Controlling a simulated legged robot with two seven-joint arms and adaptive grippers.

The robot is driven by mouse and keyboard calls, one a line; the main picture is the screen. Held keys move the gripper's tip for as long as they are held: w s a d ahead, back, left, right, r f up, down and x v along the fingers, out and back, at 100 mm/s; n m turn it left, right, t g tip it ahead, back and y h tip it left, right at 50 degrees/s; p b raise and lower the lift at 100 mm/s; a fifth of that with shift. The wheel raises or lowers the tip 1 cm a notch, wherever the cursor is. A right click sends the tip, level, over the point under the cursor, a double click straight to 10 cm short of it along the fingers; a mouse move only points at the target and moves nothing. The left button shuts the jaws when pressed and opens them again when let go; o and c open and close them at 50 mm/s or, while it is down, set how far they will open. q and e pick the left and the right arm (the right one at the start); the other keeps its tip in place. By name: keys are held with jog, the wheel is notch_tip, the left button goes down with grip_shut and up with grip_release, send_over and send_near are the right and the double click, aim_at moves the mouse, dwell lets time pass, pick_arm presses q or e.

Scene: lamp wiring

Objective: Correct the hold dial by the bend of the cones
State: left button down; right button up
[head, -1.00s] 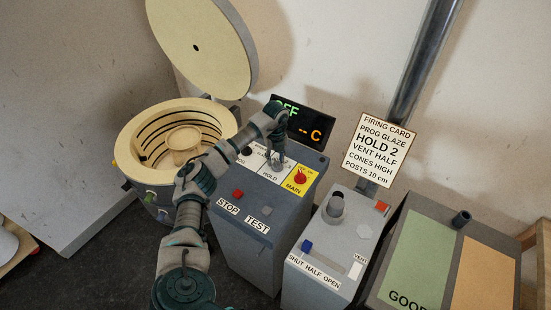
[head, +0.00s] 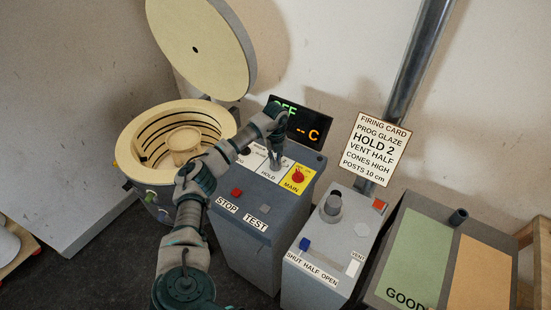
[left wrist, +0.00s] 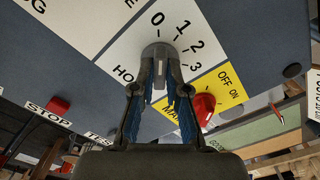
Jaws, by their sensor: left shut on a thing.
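The grey hold dial (left wrist: 160,52) stands on a white panel with the numbers 0, 1, 2 and 3 in the left wrist view. My left gripper (left wrist: 162,82) is shut on the dial, with a finger on each side. In the head view my left gripper (head: 275,160) comes down onto the controller (head: 250,205) from above and hides most of the dial. I cannot tell which number the dial points to. The firing card (head: 374,150) reads HOLD 2 and CONES HIGH. I see no cones clearly. My right gripper is not in view.
The kiln (head: 125,155) stands open at left, its lid raised. The red main switch (left wrist: 204,106) is close beside my gripper. The display (head: 302,122) reads OFF. Red STOP and grey TEST buttons are in front. A vent box (head: 325,265) and a green-and-orange sorting board (head: 415,255) stand at right.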

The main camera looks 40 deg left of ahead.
pick_arm(q)
jog(key=shift+w+a+r+m+p, duration=0.15)
jog(key=shift+m+p, duration=0.1)
jog(key=shift+m, duration=0.3)
jog(key=shift+d+r+m+p, duration=0.1)
jog(key=shift+m+p, duration=0.15)
jog(key=shift+m, duration=0.3)
jog(key=shift+m+p, duration=0.3)
jog(key=shift+m, duration=0.6)
jog(key=m, duration=0.2)
jog(key=shift+w+m+p, duration=0.1)
jog(key=shift+m+p, duration=0.2)
jog(key=shift+m, duration=0.1)
jog(key=m, duration=0.3)
jog(key=shift+m, duration=0.3)
jog(key=m, duration=0.5)
jog(key=shift+d+p, duration=0.2)
jog(key=shift+p, duration=0.2)
jog(key=shift+d+f+m, duration=0.1)
jog(key=shift+m, duration=2.2)
